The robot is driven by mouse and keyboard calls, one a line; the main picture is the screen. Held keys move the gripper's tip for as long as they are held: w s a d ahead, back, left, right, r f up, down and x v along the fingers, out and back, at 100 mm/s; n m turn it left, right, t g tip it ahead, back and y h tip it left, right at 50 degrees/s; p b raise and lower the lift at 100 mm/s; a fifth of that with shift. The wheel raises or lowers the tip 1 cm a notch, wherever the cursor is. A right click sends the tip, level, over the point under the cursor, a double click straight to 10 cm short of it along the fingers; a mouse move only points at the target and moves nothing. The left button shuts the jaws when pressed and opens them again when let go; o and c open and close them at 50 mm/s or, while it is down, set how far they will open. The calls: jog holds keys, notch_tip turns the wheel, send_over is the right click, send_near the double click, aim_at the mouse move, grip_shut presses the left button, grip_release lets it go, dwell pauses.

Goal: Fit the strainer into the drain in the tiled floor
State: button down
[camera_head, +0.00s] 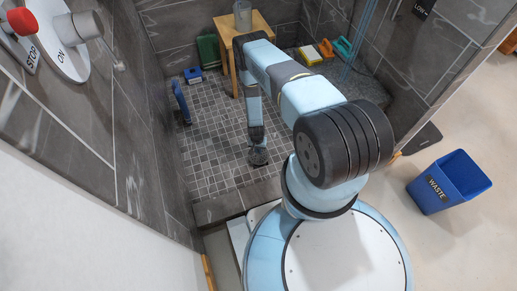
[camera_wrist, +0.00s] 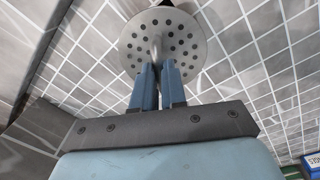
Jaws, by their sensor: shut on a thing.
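The strainer (camera_wrist: 186,30) is a round grey metal disc with several holes and a short stem in its middle. My gripper (camera_wrist: 158,75) is shut on that stem, with the disc beyond the fingertips. In the head view the strainer (camera_head: 258,156) hangs at the end of my gripper (camera_head: 257,143), over or close to the tiled floor (camera_head: 215,150). Whether it touches the floor I cannot tell. Dark patches show at the disc's edge in the wrist view; they may be the drain, which is otherwise hidden behind the strainer.
A wooden stool (camera_head: 240,30) with a clear container (camera_head: 242,14) stands at the back. A green item (camera_head: 208,50) and a blue box (camera_head: 193,75) lie left of it. A grey tiled wall (camera_head: 130,120) bounds the left. A blue waste bin (camera_head: 448,182) stands outside, right.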

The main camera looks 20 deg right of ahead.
jog(key=shift+f, duration=0.5)
jog(key=shift+f, duration=2.5)
dwell(1.3)
jog(key=c, duration=1.1)
grip_release()
notch_tip(320, 180, up, 14)
jog(key=shift+w+a+f, duration=0.15)
jog(key=shift+a, duration=0.2)
